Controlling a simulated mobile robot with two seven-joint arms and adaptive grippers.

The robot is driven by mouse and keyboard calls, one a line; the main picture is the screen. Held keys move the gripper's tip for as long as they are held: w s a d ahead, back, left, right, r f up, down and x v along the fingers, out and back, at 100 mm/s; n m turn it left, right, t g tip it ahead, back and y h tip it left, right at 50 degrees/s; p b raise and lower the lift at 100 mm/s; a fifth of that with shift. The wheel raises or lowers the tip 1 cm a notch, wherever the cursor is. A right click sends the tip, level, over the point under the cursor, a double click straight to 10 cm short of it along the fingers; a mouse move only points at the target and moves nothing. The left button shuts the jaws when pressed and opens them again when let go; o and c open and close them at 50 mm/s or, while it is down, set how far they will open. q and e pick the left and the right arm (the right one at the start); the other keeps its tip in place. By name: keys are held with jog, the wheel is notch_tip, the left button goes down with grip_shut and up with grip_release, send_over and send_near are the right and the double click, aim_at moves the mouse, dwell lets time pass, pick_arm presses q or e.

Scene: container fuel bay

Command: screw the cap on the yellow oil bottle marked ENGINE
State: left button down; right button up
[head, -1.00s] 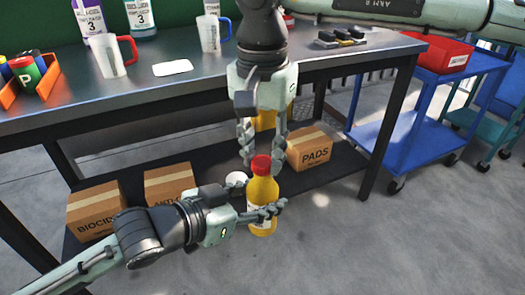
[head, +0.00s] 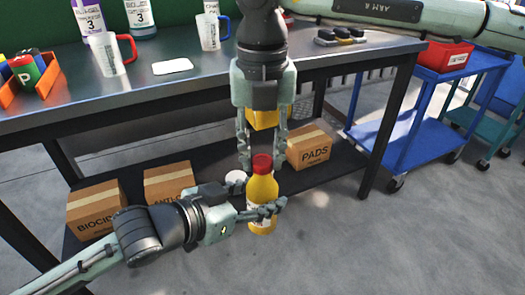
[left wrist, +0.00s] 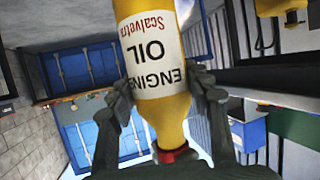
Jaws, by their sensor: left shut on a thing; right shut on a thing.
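The yellow oil bottle (head: 262,190) stands upright in my left gripper (head: 263,212), held in the air in front of the workbench. In the left wrist view the bottle (left wrist: 160,105) appears inverted, with ENGINE OIL on its white label, between the left fingers. A red cap (head: 262,163) sits at the bottle's mouth; it also shows in the left wrist view (left wrist: 173,152). My right gripper (head: 263,160) points down from above, its fingers on either side of the cap and shut on it. How far the thread is engaged cannot be seen.
The grey workbench (head: 130,93) behind holds jugs, bottles and an orange rack (head: 40,90). Its lower shelf carries cardboard boxes, including PADS (head: 308,152) and BIOCIDE (head: 95,212). A blue cart (head: 410,130) stands at right. The floor at front right is clear.

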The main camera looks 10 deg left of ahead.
jog(key=m, duration=0.8)
jog(key=o, duration=0.8)
notch_tip(320, 180, up, 12)
